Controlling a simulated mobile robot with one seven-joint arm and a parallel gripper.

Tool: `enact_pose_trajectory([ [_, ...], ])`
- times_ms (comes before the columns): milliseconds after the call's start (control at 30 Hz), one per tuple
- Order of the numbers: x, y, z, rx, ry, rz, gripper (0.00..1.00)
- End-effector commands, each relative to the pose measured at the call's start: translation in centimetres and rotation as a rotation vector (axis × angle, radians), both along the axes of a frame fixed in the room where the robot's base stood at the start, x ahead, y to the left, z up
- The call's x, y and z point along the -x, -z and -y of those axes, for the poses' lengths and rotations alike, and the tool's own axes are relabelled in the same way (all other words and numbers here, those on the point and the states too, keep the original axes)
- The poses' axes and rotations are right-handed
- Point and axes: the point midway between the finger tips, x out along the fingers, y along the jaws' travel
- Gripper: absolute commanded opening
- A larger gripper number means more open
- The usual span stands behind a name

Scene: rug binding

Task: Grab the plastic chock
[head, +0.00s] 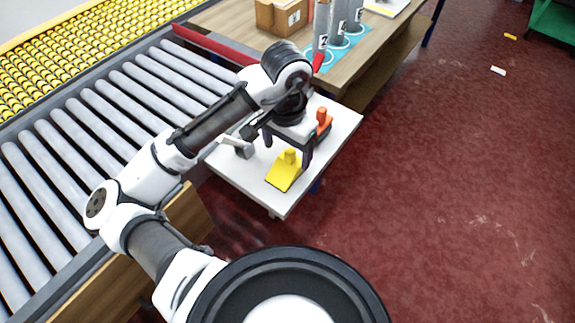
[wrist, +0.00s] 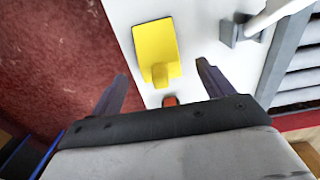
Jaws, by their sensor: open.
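A yellow wedge-shaped block with an upright knob, which looks like the plastic chock (head: 283,174), sits on a small white table (head: 335,142). My gripper (head: 287,150) is open and empty above the table, pointing down. In the wrist view the yellow chock (wrist: 154,42) lies ahead of and between the fingertips of my gripper (wrist: 162,71), its knob nearest the gripper. The fingers look apart from it. The height gap cannot be told exactly.
An orange-red knobbed piece (head: 323,121) stands behind my gripper, partly hidden. A grey metal piece with a handle (head: 241,148) lies at the table's left. A roller conveyor (head: 90,125) runs along the left. A wooden bench (head: 345,70) holds grey cylinders and a box (head: 281,16).

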Motion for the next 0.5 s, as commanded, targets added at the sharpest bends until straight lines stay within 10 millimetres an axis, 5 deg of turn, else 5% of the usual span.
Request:
enact_pose_trajectory([
  [500, 0.1, 5.2, 0.2, 0.001, 0.001, 0.0, 0.8],
])
